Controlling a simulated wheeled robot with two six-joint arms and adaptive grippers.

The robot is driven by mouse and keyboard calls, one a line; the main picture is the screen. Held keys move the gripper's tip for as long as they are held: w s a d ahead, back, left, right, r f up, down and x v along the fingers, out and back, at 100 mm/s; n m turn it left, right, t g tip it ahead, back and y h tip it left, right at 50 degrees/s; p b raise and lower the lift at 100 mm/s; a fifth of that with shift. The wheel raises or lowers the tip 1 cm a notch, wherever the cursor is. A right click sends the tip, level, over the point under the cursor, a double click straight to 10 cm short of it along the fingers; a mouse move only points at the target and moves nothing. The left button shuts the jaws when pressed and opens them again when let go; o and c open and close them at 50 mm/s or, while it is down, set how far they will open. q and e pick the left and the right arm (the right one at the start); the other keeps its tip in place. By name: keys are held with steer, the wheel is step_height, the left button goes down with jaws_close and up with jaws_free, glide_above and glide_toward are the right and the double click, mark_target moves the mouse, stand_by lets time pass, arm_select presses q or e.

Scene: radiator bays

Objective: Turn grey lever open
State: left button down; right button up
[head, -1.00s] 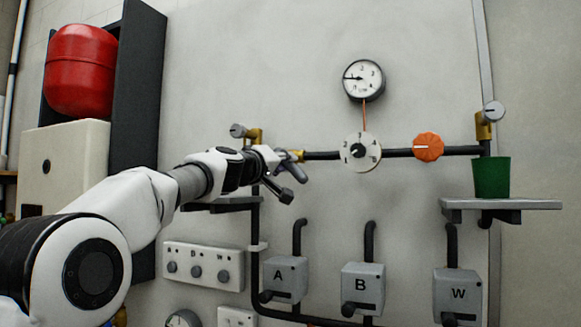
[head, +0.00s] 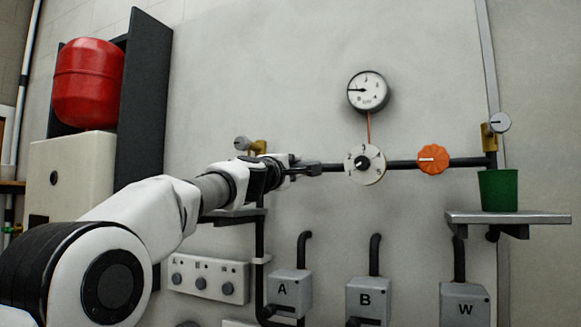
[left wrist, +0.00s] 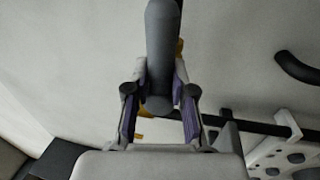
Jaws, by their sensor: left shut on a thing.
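The grey lever (left wrist: 161,45) shows in the left wrist view as a dark grey, rounded bar. It runs up between the two purple-padded fingers of my left gripper (left wrist: 160,98), which is shut on it. In the head view my left gripper (head: 300,168) is at the left end of the dark pipe (head: 333,167), beside a brass fitting (head: 258,147). There the arm and fingers hide most of the lever, and I cannot tell its angle. My right gripper is not in view.
A numbered white dial (head: 376,174), orange knob (head: 433,159) and round gauge (head: 368,91) are to the right. A green cup (head: 498,190) stands on a shelf (head: 520,218). Grey boxes A (head: 290,291), B (head: 369,299) and W (head: 466,305) are below.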

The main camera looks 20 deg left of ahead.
arm_select(q)
steer(key=shift+s+r+n, duration=0.15)
steer(key=shift+r+n, duration=0.15)
steer(key=shift+r, duration=0.25)
steer(key=c, duration=1.3)
jaws_free()
steer(key=shift+c, duration=0.2)
steer(key=o, duration=0.4)
steer(key=shift+w+f, duration=0.1)
steer(key=shift+w, duration=0.15)
steer(key=shift+w+d+f, duration=0.2)
steer(key=shift+w+d, duration=0.05)
steer(key=shift+d, duration=0.05)
steer(key=shift+s+f, duration=0.1)
steer(key=shift+a, duration=0.15)
